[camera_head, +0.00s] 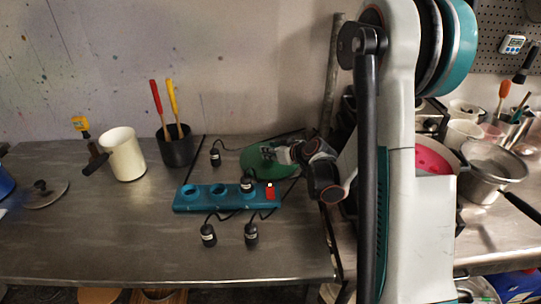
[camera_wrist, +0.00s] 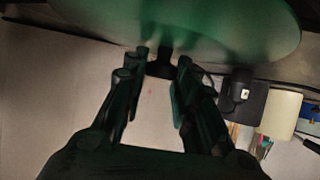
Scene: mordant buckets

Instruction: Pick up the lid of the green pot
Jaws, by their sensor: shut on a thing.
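The green lid (camera_head: 262,163) shows in the head view as a tilted disc behind the teal socket strip. In the wrist view, the lid (camera_wrist: 215,22) spans the top of the picture, with its black knob (camera_wrist: 160,67) pointing toward my gripper. My gripper (camera_head: 286,154) is at the lid's right side in the head view. In the wrist view, the fingers of my gripper (camera_wrist: 157,82) are on both sides of the knob and closed on it. The fingers partly hide the knob. I cannot clearly make out the green pot.
The teal socket strip (camera_head: 212,196) with several black plugs and cables lies in front of the lid. A cream mug (camera_head: 123,155) and a black cup (camera_head: 177,148) with red and yellow handles stand left. Another lid (camera_head: 46,194) lies far left. The front left counter is clear.

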